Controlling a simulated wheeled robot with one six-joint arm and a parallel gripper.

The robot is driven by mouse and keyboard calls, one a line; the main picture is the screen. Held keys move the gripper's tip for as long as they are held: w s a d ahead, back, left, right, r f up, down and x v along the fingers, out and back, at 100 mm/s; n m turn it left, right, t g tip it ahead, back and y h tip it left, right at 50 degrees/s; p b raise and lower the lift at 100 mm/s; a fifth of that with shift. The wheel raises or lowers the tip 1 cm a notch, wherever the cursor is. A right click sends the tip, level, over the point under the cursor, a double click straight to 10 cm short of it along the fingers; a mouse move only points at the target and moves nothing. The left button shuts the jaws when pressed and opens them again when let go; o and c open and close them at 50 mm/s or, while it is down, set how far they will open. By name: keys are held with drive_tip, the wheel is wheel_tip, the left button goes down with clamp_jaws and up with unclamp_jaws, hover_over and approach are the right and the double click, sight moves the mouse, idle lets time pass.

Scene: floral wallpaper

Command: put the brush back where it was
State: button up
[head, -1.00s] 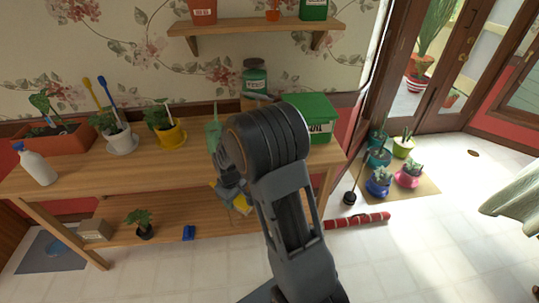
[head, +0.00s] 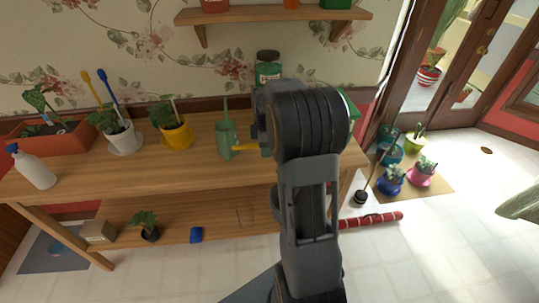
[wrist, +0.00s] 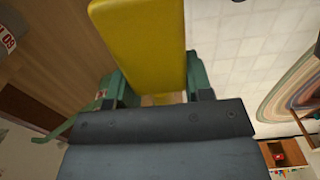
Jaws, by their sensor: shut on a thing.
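The brush (wrist: 140,45) shows as a broad yellow block in the wrist view, clamped between the fingers of my gripper (wrist: 155,85). In the head view only a small yellow end of the brush (head: 245,148) shows, level with the bench top and just right of the green watering can (head: 226,140). My arm hides most of my gripper and the rest of the brush there. I cannot tell whether the brush touches the bench or the can.
The wooden bench (head: 75,165) holds potted plants, a white spray bottle (head: 33,168) and a dark green jar (head: 268,68). Its lower shelf (head: 175,224) holds a small plant (head: 146,225) and a blue object (head: 196,234). A red roll (head: 370,220) lies on the floor.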

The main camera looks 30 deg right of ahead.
hover_over(270, 162)
wheel_tip(270, 162, down, 5)
drive_tip(key=shift+f, duration=1.75)
drive_tip(key=shift+f, duration=0.2)
drive_tip(key=o, duration=1)
drive_tip(key=shift+c, duration=0.2)
